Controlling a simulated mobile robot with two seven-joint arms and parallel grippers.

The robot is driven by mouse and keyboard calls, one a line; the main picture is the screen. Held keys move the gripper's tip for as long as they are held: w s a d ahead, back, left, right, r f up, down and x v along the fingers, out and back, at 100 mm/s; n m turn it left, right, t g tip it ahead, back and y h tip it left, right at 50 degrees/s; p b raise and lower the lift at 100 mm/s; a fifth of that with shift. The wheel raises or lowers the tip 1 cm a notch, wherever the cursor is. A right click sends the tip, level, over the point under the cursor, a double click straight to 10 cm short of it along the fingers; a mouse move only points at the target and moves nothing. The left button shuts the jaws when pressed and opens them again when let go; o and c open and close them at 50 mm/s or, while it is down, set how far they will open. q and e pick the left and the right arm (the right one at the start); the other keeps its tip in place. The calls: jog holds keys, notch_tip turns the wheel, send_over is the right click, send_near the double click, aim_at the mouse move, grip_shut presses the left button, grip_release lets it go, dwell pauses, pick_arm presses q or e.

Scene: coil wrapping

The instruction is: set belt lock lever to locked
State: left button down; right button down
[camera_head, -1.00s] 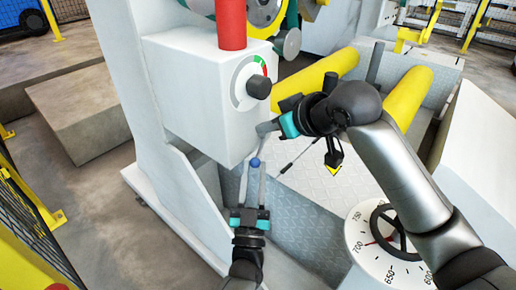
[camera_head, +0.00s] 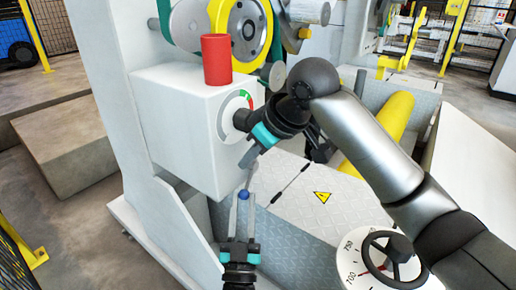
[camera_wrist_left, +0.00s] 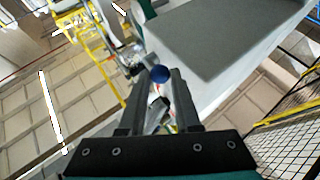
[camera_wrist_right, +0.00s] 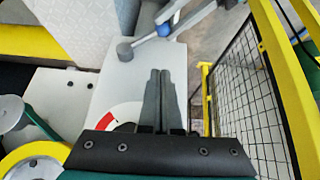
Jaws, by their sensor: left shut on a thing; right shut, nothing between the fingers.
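A lever with a blue ball (camera_head: 243,195) is held below the front corner of the white box. I take it to be the belt lock lever. My left gripper (camera_head: 243,197) is shut on the blue ball, which also shows between its fingers in the left wrist view (camera_wrist_left: 160,73). In the right wrist view the blue ball (camera_wrist_right: 164,30) is above my shut, empty right gripper (camera_wrist_right: 160,74), with a grey round end (camera_wrist_right: 125,50) to its left. In the head view my right gripper (camera_head: 247,159) is beside the box, above the ball.
The white box (camera_head: 175,125) carries a dark dial knob (camera_head: 241,120) with a red and green arc, and a red cylinder (camera_head: 216,62) on top. A numbered handwheel (camera_head: 388,255) stands at lower right. A yellow roller (camera_head: 393,120) lies behind my right arm.

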aim_at(248, 195)
jog(key=x, duration=0.4)
jog(key=shift+s, duration=0.1)
jog(key=shift+s+d+f, duration=0.1)
jog(key=shift+d+f, duration=0.1)
jog(key=shift+f, duration=0.4)
jog(key=shift+d+f, duration=0.15)
jog(key=shift+f, duration=0.45)
pick_arm(q)
jog(key=shift+f, duration=0.1)
pick_arm(e)
jog(key=shift+d+f, duration=0.1)
jog(key=shift+f, duration=0.45)
jog(key=shift+s+d+f, duration=0.15)
jog(key=shift+f, duration=0.6)
pick_arm(q)
jog(key=c, duration=0.9)
grip_release()
pick_arm(e)
jog(key=shift+f, duration=0.1)
jog(key=shift+r, duration=0.2)
